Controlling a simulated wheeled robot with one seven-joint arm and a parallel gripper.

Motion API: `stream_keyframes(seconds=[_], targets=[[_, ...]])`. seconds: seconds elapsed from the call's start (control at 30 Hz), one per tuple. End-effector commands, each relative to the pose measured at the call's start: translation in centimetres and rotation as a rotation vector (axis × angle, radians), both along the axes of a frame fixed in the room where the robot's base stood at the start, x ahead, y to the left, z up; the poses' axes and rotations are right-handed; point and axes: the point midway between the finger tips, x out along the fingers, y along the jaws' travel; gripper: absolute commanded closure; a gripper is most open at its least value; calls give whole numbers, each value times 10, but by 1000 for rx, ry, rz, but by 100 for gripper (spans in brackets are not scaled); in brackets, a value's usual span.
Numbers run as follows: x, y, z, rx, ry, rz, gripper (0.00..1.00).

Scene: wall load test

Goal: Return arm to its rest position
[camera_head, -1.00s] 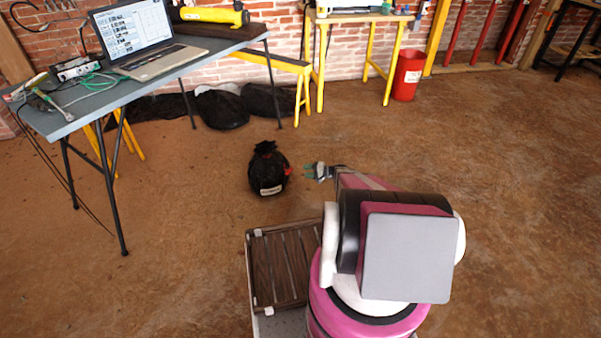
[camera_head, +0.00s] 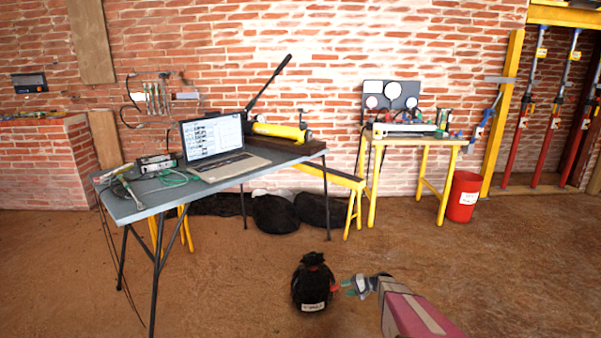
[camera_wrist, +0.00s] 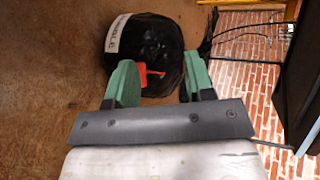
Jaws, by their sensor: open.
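My gripper (camera_head: 354,287) is at the lower middle of the head view, at the end of my pink arm. Its green fingers are spread apart and nothing is between them in the wrist view (camera_wrist: 160,85). A black bag (camera_head: 312,284) with a tied top and a white label stands upright on the floor just left of the fingers. The bag also shows in the wrist view (camera_wrist: 165,45), beyond the fingertips, with a red tag (camera_wrist: 141,74) on its side. I cannot tell whether the fingertips touch it.
A grey table (camera_head: 150,200) with a laptop (camera_head: 215,145) stands at left. A yellow-legged bench (camera_head: 425,142) and a red bin (camera_head: 463,197) stand further right. Dark sacks (camera_head: 275,213) lie by the brick wall. The floor at right is clear.

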Motion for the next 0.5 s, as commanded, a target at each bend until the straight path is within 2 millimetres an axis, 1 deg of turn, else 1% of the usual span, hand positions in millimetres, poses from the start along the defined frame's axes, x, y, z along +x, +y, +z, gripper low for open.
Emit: stream_keyframes(seconds=[0.03, 0.17, 0.2, 0.27, 0.3, 0.37, 0.4, 0.5], targets=[[-29, 18, 33, -67, 17, 46, 52], [-80, 45, 86, -267, 71, 150, 52], [-97, 51, 103, -335, 83, 178, 52], [-123, 58, 127, -440, 98, 214, 52], [-140, 61, 144, -511, 104, 235, 52], [-166, 64, 168, -619, 112, 260, 52], [-182, 64, 183, -691, 113, 273, 52], [-218, 62, 218, -858, 108, 292, 52]])
